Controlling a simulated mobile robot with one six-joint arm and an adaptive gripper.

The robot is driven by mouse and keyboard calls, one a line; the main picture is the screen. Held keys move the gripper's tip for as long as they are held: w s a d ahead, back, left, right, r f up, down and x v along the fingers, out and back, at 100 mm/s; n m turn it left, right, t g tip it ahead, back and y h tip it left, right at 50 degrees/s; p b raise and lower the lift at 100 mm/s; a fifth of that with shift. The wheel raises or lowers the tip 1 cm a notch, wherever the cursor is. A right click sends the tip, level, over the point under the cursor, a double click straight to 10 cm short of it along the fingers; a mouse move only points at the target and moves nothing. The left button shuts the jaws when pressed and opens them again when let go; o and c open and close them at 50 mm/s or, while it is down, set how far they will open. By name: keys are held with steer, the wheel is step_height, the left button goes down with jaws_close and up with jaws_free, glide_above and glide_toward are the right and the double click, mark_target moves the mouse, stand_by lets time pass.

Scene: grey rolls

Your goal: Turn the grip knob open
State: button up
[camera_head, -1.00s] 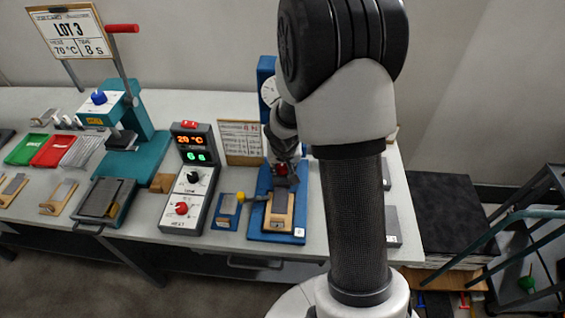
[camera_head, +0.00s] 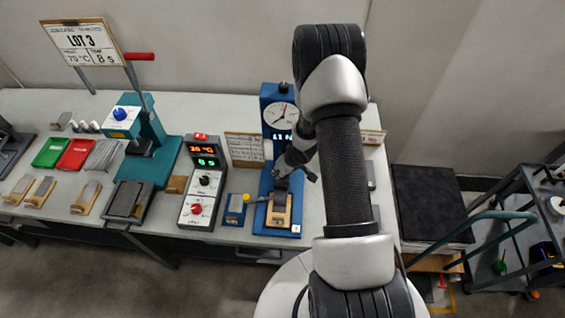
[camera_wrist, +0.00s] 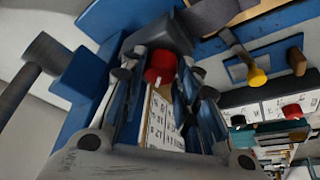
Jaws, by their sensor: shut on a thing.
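The blue tester (camera_head: 268,95) with a round dial stands on the bench, left of my arm in the head view. Its red grip knob (camera_wrist: 160,67), with a white mark, shows between my fingers in the wrist view; in the head view I cannot make it out behind my gripper. My gripper (camera_wrist: 158,88) is shut on this knob, a finger on either side. In the head view my gripper (camera_head: 284,178) is low at the tester's front, above a wooden block with a grey strip (camera_head: 279,212) on the blue base. How far the knob is turned, I cannot tell.
A yellow-ended lever (camera_head: 247,197) sticks out left of the base and shows close by in the wrist view (camera_wrist: 257,77). A control box (camera_head: 202,180) with two knobs, a teal press (camera_head: 150,150) and coloured trays (camera_head: 76,154) stand further left.

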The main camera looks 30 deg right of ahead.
steer(key=shift+w+n+p, duration=0.1)
steer(key=shift+n+p, duration=0.3)
steer(key=shift+p, duration=0.2)
steer(key=o, duration=1.1)
steer(key=v, duration=1.2)
steer(key=shift+d, duration=0.2)
